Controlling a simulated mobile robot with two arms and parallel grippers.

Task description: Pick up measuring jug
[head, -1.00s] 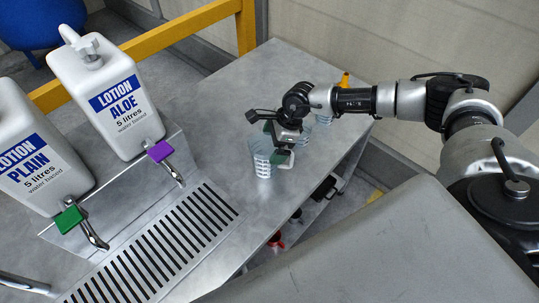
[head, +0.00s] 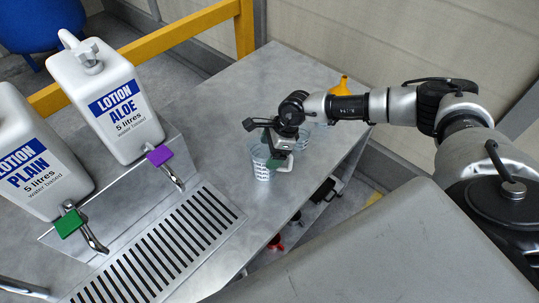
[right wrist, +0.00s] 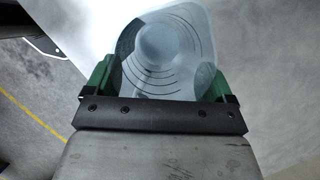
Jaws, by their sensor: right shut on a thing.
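The measuring jug (head: 261,170) is a clear, bluish cup with dark markings. It stands near the right edge of the grey metal bench, right of the slotted drip tray. My right gripper (head: 275,150) is at the jug's upper right side and partly covers it. In the right wrist view the jug (right wrist: 155,60) lies between the two green finger pads of my right gripper (right wrist: 157,85), with curved scale lines showing. The jaws are shut on it. I cannot tell any gap between the jug and the bench. My left gripper is not in view.
Another clear vessel (head: 304,137) stands just behind the gripper, and a yellow funnel (head: 343,87) farther back. Two white lotion containers (head: 107,100) (head: 35,155) with taps stand left behind the drip tray (head: 165,245). Free bench lies between the Aloe container and the jug.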

